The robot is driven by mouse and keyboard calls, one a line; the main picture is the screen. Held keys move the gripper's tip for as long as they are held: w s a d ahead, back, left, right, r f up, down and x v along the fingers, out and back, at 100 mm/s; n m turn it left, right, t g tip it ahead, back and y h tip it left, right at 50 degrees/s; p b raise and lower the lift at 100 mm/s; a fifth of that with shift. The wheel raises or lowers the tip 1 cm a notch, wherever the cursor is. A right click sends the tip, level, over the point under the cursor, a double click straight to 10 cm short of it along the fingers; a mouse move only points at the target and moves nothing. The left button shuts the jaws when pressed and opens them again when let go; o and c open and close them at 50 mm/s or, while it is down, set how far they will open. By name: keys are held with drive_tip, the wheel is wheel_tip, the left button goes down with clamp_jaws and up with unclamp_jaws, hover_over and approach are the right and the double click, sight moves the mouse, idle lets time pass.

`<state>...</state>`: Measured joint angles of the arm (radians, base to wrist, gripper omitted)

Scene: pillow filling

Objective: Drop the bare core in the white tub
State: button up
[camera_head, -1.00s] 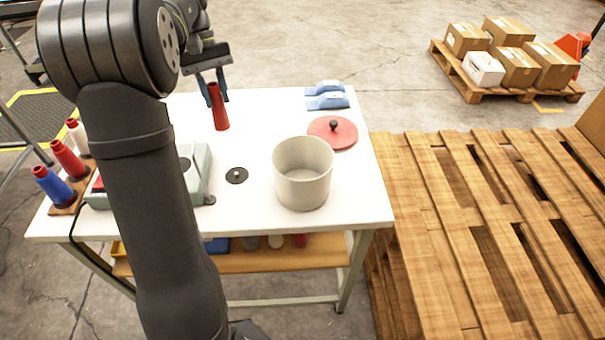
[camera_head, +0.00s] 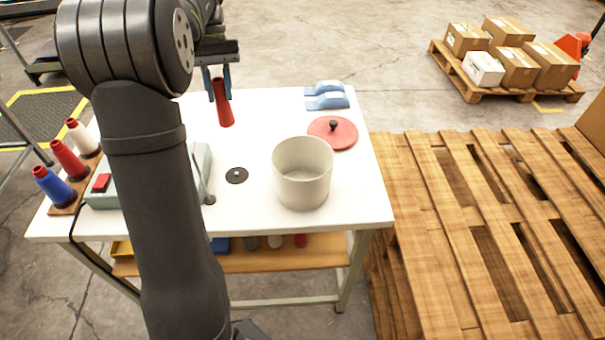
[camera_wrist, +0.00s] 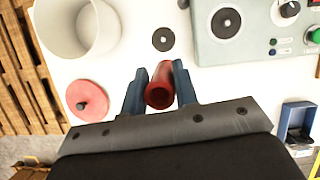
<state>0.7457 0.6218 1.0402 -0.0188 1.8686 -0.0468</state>
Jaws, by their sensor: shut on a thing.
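A red tapered core (camera_head: 223,103) is held between the blue fingers of my gripper (camera_head: 217,84), above the far part of the white table. In the wrist view the red core (camera_wrist: 160,86) sits between the two fingertips of my gripper (camera_wrist: 160,82), its hollow end facing the camera. The white tub (camera_head: 302,187) stands open on the table, to the right of and nearer than the gripper; its visible inside looks empty. It also shows at the upper left of the wrist view (camera_wrist: 48,30).
A red lid (camera_head: 341,134) with a black knob lies behind the tub. A black disc (camera_head: 237,176) is left of the tub. A grey-green machine (camera_head: 203,165) and a rack of cones (camera_head: 68,160) stand at the left. Blue objects (camera_head: 327,101) lie at the back edge.

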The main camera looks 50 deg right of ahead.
drive_tip(key=s+d, duration=0.3)
drive_tip(key=s, duration=0.8)
drive_tip(key=s+d, duration=0.3)
drive_tip(key=s, duration=0.7)
drive_tip(key=shift+s+d+f, duration=0.1)
drive_tip(key=shift+f, duration=1.4)
drive_tip(key=shift+s+d+f, duration=0.1)
drive_tip(key=shift+f, duration=1.35)
drive_tip(key=o, duration=1)
drive_tip(key=v, duration=1.2)
